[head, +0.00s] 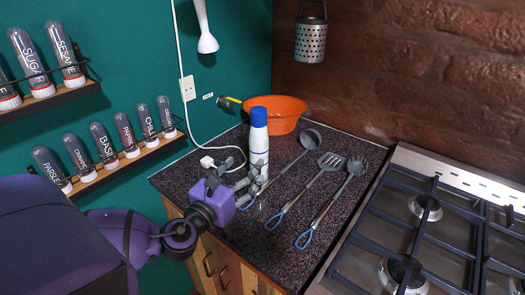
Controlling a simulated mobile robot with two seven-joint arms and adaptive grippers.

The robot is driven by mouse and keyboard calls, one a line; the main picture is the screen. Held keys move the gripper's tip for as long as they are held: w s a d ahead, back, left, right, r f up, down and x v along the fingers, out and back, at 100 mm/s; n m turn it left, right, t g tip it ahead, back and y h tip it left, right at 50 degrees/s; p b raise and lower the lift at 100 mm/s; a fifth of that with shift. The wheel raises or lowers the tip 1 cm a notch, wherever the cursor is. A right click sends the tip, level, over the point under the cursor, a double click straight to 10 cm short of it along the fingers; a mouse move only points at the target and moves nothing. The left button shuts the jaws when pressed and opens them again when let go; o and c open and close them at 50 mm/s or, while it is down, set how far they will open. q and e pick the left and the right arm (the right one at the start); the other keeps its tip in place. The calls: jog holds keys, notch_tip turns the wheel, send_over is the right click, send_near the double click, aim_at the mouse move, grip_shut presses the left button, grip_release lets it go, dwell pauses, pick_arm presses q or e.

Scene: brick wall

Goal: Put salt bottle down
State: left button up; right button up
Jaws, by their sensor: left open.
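The salt bottle (259,146) is white with a blue cap and stands upright on the dark speckled counter (205,165). My left gripper (245,178) comes in from the left, low over the counter. Its fingers are open, with their tips close to the lower part of the bottle. Whether a fingertip touches the bottle I cannot tell. The fingers partly hide the bottle's base. My right gripper is not in view.
An orange bowl (283,113) sits behind the bottle. Several utensils with blue handles, such as the slotted turner (331,161), lie to its right. A gas stove (420,235) is at the right. A white cable (184,105) hangs to the counter. Spice shelves (125,162) line the left wall.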

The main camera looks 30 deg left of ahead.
aim_at(254, 158)
pick_arm(q)
jog(key=w, duration=0.3)
jog(key=shift+a+f, duration=0.15)
jog(key=shift+w, duration=0.2)
jog(key=shift+w+r, duration=0.15)
jog(key=shift+r, duration=0.15)
jog(key=w, duration=0.3)
jog(key=shift+w+p, duration=0.3)
jog(key=shift+w, duration=0.1)
jog(key=shift+w+f, duration=0.1)
jog(key=shift+w, duration=0.3)
jog(key=shift+s, duration=0.1)
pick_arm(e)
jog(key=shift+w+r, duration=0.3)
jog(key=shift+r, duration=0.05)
pick_arm(q)
jog(key=c, duration=1.1)
grip_shut()
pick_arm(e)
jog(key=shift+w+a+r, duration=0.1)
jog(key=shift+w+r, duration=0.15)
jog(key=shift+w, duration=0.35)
